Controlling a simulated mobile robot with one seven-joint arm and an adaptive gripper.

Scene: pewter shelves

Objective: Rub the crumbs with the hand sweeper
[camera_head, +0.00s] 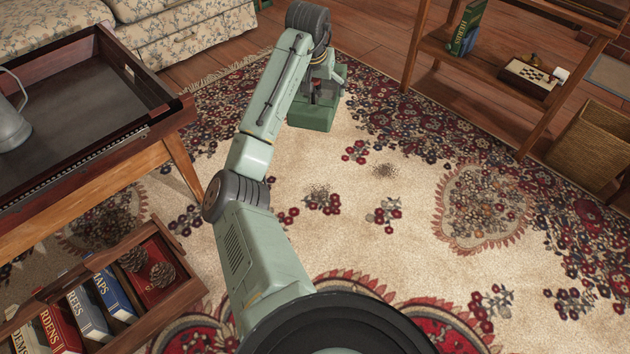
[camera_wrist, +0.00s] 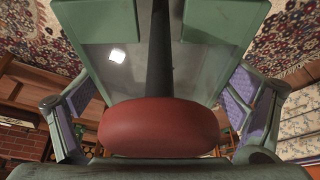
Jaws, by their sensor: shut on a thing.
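The hand sweeper (camera_head: 312,117) is a green box-shaped tool at the far part of the rug, near its fringed edge. In the wrist view its green body (camera_wrist: 215,20) has a dark stem and a red knob (camera_wrist: 160,127) between my fingers. My gripper (camera_head: 322,92) is shut on the sweeper, mostly hidden by my arm in the head view; it also shows in the wrist view (camera_wrist: 160,115). Dark crumbs lie on the cream rug in two patches, one at the middle (camera_head: 317,191) and one to its right (camera_head: 384,171). Both patches are apart from the sweeper.
A wooden table (camera_head: 165,150) with a dark tray and grey pitcher stands at left, above a crate of books and pinecones (camera_head: 160,314). A floral sofa (camera_head: 180,30) is behind. A wooden shelf (camera_head: 500,88) and wicker basket (camera_head: 592,145) stand right. The rug's middle is open.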

